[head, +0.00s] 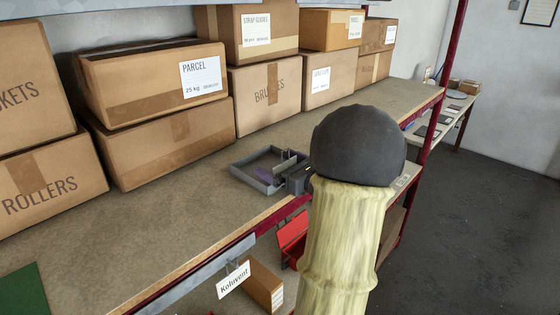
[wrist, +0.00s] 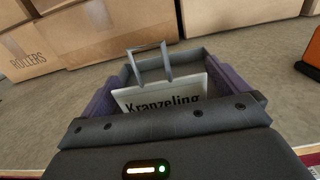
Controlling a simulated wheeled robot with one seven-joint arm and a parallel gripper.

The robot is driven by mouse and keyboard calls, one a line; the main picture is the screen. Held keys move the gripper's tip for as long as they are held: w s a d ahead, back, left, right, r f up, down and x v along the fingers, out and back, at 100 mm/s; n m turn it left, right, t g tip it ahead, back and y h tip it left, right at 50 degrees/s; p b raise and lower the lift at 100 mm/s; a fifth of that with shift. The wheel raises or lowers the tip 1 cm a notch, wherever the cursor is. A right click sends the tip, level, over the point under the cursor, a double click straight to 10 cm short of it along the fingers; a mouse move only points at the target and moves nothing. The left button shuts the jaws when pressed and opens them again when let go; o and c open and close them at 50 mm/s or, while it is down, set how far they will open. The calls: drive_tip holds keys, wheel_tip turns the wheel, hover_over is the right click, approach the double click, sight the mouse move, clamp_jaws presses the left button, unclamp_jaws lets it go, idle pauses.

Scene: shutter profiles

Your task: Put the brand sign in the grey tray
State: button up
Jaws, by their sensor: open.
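The grey tray (head: 243,174) sits on the shelf board, and my gripper (head: 279,172) is at it. In the wrist view a white sign reading "Kranzeling" (wrist: 150,99), with a wire hanger on top, lies tilted within the grey tray (wrist: 200,56). My gripper (wrist: 165,92) is open, with a purple finger on each side of the sign and a gap visible around it. The sign's lower part is hidden behind my gripper's body. My own arm covers part of the head view. Another white sign, "Kolovent" (head: 233,280), hangs at the shelf's front edge.
Cardboard boxes (head: 150,80) line the back of the shelf (head: 150,230). A red bin (head: 292,238) and a small carton (head: 264,287) sit below the front edge. A dark red upright (head: 444,85) stands at the right. An orange object (wrist: 313,50) is right of the tray.

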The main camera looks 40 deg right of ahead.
drive_tip(key=s+d+b, duration=0.1)
drive_tip(key=s+b, duration=0.3)
drive_tip(key=s, duration=0.8)
drive_tip(key=shift+b, duration=0.3)
drive_tip(key=shift+r, duration=0.1)
